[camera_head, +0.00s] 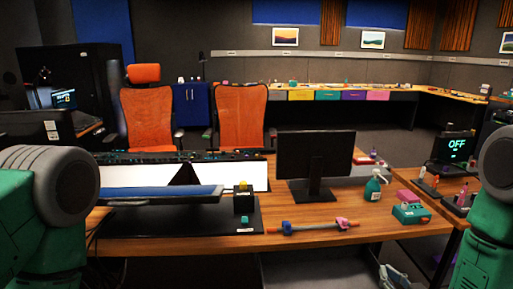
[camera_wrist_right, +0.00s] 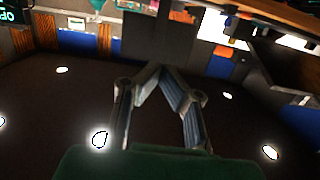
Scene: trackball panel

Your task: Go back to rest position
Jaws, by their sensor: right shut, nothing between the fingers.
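My right gripper (camera_head: 394,277) shows small at the bottom edge of the head view, below the desk's front edge and right of centre. In the right wrist view its two grey fingers (camera_wrist_right: 160,69) meet at the tips with nothing between them. My left gripper is out of view; only my green and grey left arm shows at the left edge. A small black box with a yellow ball (camera_head: 243,185) on top stands on the wooden desk (camera_head: 345,236), away from my right gripper.
The desk carries a monitor (camera_head: 315,160), a green spray bottle (camera_head: 373,187), a teal box (camera_head: 410,213) and a rod with clamps (camera_head: 313,227) near its front edge. A side desk with a laptop (camera_head: 452,150) stands right. Orange chairs (camera_head: 149,118) stand behind.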

